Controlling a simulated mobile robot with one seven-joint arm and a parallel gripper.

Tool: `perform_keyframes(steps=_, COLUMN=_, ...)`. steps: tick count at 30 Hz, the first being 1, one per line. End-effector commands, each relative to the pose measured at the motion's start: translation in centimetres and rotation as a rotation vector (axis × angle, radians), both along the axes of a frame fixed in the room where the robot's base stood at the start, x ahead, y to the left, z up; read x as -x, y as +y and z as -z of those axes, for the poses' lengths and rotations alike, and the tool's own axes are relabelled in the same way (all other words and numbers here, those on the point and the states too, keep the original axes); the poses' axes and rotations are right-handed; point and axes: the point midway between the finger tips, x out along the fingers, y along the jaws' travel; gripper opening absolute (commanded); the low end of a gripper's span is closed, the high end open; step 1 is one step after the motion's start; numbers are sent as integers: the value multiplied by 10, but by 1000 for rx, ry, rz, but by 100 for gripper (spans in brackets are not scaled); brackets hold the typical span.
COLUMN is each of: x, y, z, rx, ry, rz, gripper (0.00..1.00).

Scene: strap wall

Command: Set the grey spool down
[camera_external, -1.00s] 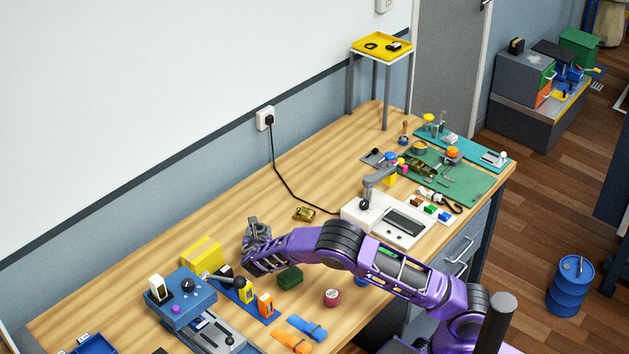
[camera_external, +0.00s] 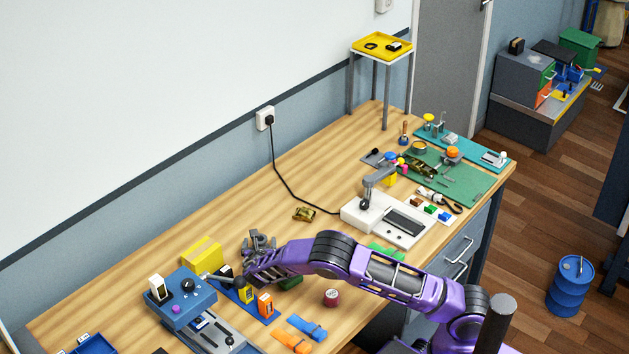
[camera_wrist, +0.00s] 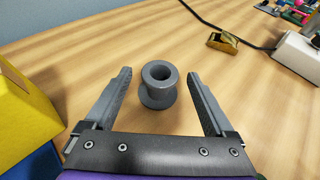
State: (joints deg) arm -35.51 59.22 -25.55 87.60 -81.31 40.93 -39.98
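The grey spool (camera_wrist: 158,92) stands upright on the wooden bench in the wrist view, its round hole facing up. My gripper (camera_wrist: 159,74) is open, with one finger to the left of the spool and one to the right. In the external view my gripper (camera_external: 260,251) is low over the bench, and the spool is hard to tell apart from the grey fingers there.
A yellow block (camera_external: 203,255) and a blue box with knobs (camera_external: 182,298) stand to the left of my gripper. A small brass piece (camera_external: 304,214) lies farther back, near a black cable. A white device (camera_external: 388,220) stands to the right.

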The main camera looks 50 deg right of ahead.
Motion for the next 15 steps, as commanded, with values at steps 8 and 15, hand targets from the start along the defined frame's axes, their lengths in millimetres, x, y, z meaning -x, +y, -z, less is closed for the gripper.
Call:
perform_keyframes(steps=8, x=0, y=0, z=-4, rx=0, ry=0, rz=0, gripper=88)
perform_keyframes(steps=15, x=21, y=24, z=-17, rx=-2, ry=-1, rz=-3, gripper=88)
